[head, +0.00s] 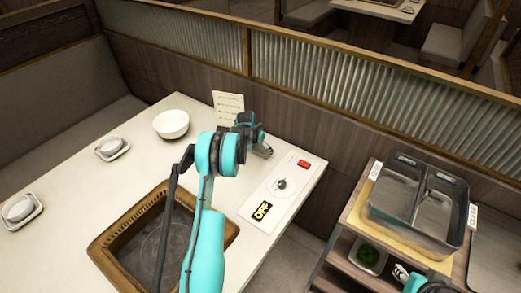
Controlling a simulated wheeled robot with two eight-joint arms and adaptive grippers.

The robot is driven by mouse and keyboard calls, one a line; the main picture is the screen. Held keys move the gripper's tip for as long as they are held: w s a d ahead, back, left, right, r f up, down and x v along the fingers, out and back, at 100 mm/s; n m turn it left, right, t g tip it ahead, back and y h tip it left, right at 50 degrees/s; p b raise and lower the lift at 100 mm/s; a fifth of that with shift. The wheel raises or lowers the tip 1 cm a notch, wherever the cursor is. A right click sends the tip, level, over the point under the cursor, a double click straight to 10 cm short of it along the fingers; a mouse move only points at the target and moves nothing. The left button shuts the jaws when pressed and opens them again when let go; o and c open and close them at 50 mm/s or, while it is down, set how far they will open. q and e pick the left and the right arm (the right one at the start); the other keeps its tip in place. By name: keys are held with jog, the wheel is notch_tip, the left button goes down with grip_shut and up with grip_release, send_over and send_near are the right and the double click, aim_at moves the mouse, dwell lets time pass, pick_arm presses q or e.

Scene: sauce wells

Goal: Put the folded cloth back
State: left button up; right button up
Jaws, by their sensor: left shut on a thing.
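My left gripper (262,148) is over the back right of the white table, between the menu card and the control panel. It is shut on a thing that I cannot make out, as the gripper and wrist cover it. I cannot pick out the folded cloth for sure anywhere in this view.
The table (75,190) holds a white bowl (171,124), two small dish sets, a brown-framed sunken grill (120,222), a menu card (229,103) and a control panel (285,192) reading OFF. A cart at right bears a divided metal bin (412,238). A partition stands behind.

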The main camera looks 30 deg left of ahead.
pick_arm(q)
jog(key=o, duration=1.1)
jog(key=shift+f, duration=0.1)
jog(key=shift+c, duration=0.2)
